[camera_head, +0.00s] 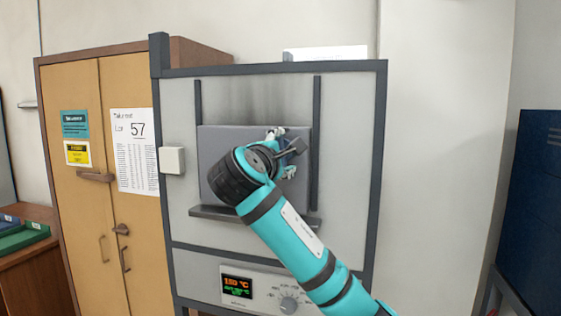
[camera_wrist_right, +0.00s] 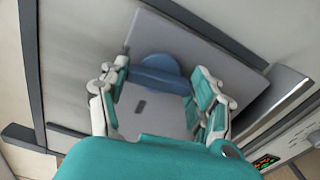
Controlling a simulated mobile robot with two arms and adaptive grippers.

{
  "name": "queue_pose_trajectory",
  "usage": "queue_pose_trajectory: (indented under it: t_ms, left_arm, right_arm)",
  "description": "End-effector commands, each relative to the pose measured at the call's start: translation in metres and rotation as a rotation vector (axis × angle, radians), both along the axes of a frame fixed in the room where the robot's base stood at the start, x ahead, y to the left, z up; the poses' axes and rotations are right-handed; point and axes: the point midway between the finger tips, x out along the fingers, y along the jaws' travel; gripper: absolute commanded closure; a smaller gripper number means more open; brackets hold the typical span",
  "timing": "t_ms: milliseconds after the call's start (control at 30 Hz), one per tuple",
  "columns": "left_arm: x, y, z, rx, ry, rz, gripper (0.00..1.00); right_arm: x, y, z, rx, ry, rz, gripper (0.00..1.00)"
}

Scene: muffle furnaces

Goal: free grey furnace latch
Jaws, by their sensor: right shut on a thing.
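The grey furnace (camera_head: 345,110) stands straight ahead with its grey door panel (camera_head: 225,150) closed between two dark vertical rails. My right gripper (camera_head: 284,153) is at the right part of the door, partly hidden by its own wrist. In the right wrist view a blue rounded handle (camera_wrist_right: 160,72), which I take as the latch, shows on the door between the fingers of the gripper (camera_wrist_right: 160,85). The gripper is shut on the handle; the exact contact is hard to see. My left gripper is not in view.
A dark ledge (camera_head: 205,213) runs below the door. Under it is a control panel with a lit display (camera_head: 237,287) and a knob (camera_head: 289,305). A tan cabinet (camera_head: 85,200) stands left and a dark blue cabinet (camera_head: 537,200) right.

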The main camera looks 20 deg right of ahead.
Motion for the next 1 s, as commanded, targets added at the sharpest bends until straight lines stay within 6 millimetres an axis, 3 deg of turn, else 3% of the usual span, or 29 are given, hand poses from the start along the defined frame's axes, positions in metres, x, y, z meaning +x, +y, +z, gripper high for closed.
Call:
queue_pose_trajectory:
  t_ms: [400,900,933,1000]
  left_arm:
    - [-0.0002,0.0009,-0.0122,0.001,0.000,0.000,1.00]
    - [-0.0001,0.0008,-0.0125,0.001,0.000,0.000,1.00]
    - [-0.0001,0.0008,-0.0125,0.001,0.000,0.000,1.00]
    - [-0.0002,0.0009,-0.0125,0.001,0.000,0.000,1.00]
  right_arm:
    - [0.0003,-0.0004,-0.0011,0.133,-0.090,0.000,0.68]
    - [0.0001,-0.0002,0.0000,0.147,-0.101,0.000,0.68]
    - [0.0001,-0.0002,0.0001,0.147,-0.101,0.000,0.33]
    - [0.0001,-0.0002,0.0001,0.147,-0.101,0.000,0.24]
